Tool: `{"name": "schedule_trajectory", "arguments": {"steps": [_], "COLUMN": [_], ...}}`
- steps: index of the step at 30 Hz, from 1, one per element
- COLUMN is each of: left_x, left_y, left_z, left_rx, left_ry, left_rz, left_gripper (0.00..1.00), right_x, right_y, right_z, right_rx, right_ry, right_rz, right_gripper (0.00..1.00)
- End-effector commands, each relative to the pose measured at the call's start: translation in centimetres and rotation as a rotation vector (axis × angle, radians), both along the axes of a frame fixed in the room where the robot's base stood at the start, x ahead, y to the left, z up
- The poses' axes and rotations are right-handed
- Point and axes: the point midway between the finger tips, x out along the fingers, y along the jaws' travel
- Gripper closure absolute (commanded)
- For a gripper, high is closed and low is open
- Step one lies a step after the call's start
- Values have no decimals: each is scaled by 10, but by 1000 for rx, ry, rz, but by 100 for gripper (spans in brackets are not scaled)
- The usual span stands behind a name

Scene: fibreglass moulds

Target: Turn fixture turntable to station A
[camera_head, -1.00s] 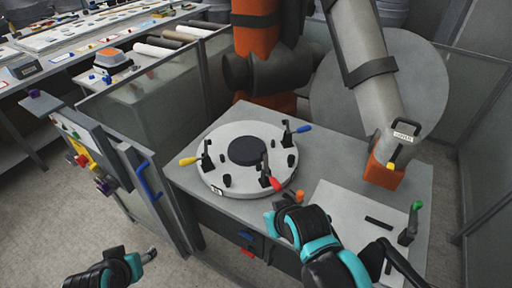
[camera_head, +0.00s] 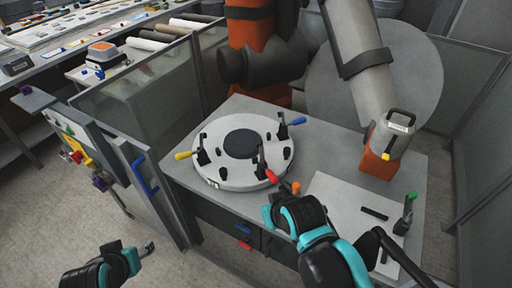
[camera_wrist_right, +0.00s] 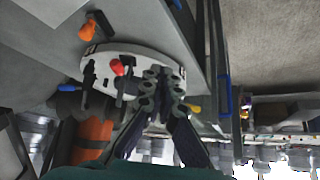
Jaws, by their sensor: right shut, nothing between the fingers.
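The fixture turntable (camera_head: 225,175) is a pale round disc with a dark centre and several black clamps, on the grey table. Its handles are yellow (camera_head: 183,155) at left, blue (camera_head: 298,121) at back right and red (camera_head: 271,176) at front. A small label (camera_head: 213,184) is on its front-left rim. The turntable also shows in the right wrist view (camera_wrist_right: 100,62). My right gripper (camera_wrist_right: 160,85) is shut and empty; its fingers overlap the turntable's edge there, and I cannot tell whether they touch. My left gripper (camera_head: 148,247) is low at the left, away from the table; its finger opening is unclear.
An orange knob (camera_head: 296,188) stands at the table's front edge by my right gripper. A white plate (camera_head: 335,205) and a green-handled clamp (camera_head: 409,202) lie to the right. A large orange and grey robot arm (camera_head: 365,70) stands behind.

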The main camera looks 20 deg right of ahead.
Motion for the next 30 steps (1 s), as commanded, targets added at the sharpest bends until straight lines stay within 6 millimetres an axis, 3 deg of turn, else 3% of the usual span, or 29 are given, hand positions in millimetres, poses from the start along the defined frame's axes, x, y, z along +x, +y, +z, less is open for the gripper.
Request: {"name": "schedule_trajectory", "arguments": {"steps": [2, 6, 8, 11, 18, 24, 30], "left_x": [0, 0, 0, 0, 0, 0, 0], "left_y": [0, 0, 0, 0, 0, 0, 0], "left_z": [0, 2, 4, 10, 27, 40, 53], "left_rx": [0, 0, 0, 0, 0, 0, 0], "left_ry": [0, 0, 0, 0, 0, 0, 0], "left_rz": [0, 0, 0, 0, 0, 0, 0], "left_gripper": [46, 46, 46, 46, 46, 46, 46], "right_x": [0, 3, 9, 24, 80, 130, 180], "right_y": [0, 1, 1, 4, 13, 23, 34], "right_z": [0, 4, 9, 23, 50, 55, 44], "right_rx": [0, 7, 17, 48, 138, 197, 238], "right_ry": [0, 8, 19, 55, 180, 282, 382], "right_rz": [0, -8, -21, -60, -209, -343, -486], "right_gripper": [100, 63, 52, 52, 52, 52, 52]}}
